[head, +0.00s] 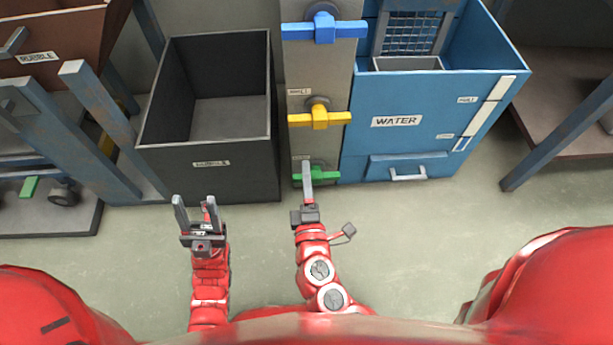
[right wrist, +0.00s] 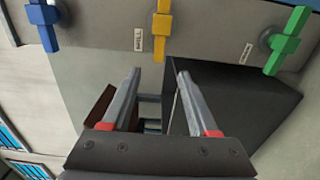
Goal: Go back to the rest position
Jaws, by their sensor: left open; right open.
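My left gripper (head: 195,205) is open and empty over the floor, in front of the dark bin. My right gripper (head: 307,168) overlaps the green valve handle (head: 325,175) in the head view, its fingers seen nearly edge-on. In the right wrist view, this gripper (right wrist: 157,75) is open with nothing between its fingers. There the green handle (right wrist: 287,40) lies to the right, outside the fingers. The yellow handle (right wrist: 160,30) shows beyond the fingertips, and the blue handle (right wrist: 42,20) is at the upper left.
A grey post (head: 300,75) carries the blue, yellow and green handles. The open dark bin (head: 225,175) stands left of it, the blue WATER cabinet (head: 400,150) right. A brown RUBBLE container (head: 70,40) is at far left. Floor (head: 430,220) is clear in front of the cabinet.

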